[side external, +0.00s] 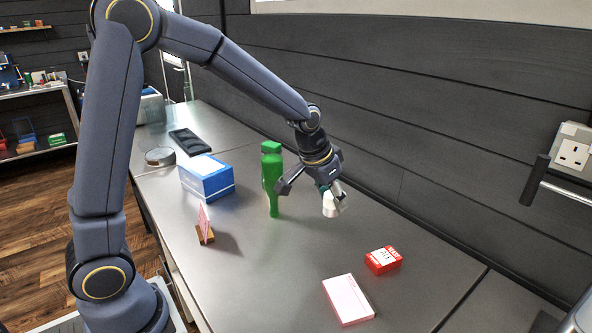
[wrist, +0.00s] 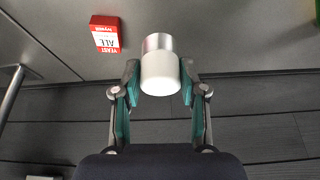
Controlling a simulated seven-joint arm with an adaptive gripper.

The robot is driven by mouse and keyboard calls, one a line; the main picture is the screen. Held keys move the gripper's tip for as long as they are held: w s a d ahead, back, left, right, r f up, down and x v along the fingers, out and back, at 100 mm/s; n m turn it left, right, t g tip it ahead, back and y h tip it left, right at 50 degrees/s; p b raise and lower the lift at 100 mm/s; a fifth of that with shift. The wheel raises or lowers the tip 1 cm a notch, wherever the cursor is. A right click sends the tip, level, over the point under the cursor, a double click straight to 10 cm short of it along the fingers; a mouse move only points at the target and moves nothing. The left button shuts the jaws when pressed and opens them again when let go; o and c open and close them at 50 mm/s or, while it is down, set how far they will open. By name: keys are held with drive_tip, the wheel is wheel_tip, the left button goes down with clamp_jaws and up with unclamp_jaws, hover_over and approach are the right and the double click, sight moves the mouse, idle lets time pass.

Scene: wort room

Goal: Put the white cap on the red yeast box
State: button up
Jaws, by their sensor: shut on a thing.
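The white cap (side external: 329,205) is held between the fingertips of my gripper (side external: 333,190), above the metal counter. In the wrist view the cap (wrist: 160,72) shows a white part and a silvery end, with my gripper's fingers (wrist: 160,80) closed on both its sides. The red yeast box (side external: 383,260) lies on the counter, below and to the right of the cap in the side view. Its red and white label reads "YEAST ALE" in the wrist view (wrist: 105,34), where the box is left of the cap. The cap and box are apart.
A green bottle (side external: 271,178) stands left of my gripper. A pink-white box (side external: 348,299) lies left of the yeast box. A blue-white box (side external: 207,178) and a pink card in a wooden stand (side external: 205,226) are further left. A dark wall (side external: 430,140) backs the counter.

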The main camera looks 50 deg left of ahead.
drive_tip(key=s+d+r+m+h, duration=0.1)
drive_tip(key=s+d+r+m, duration=0.3)
drive_tip(key=d, duration=0.5)
drive_tip(key=n, duration=0.1)
approach(391, 254)
drive_tip(key=shift+w+d, duration=0.1)
drive_tip(key=shift+w, duration=0.25)
drive_tip(key=shift+w+d+f, duration=0.1)
drive_tip(key=shift+w+f, duration=0.5)
drive_tip(key=shift+f, duration=1.6)
drive_tip(key=shift+f, duration=0.2)
drive_tip(key=o, duration=1.2)
drive_tip(key=shift+c, duration=0.2)
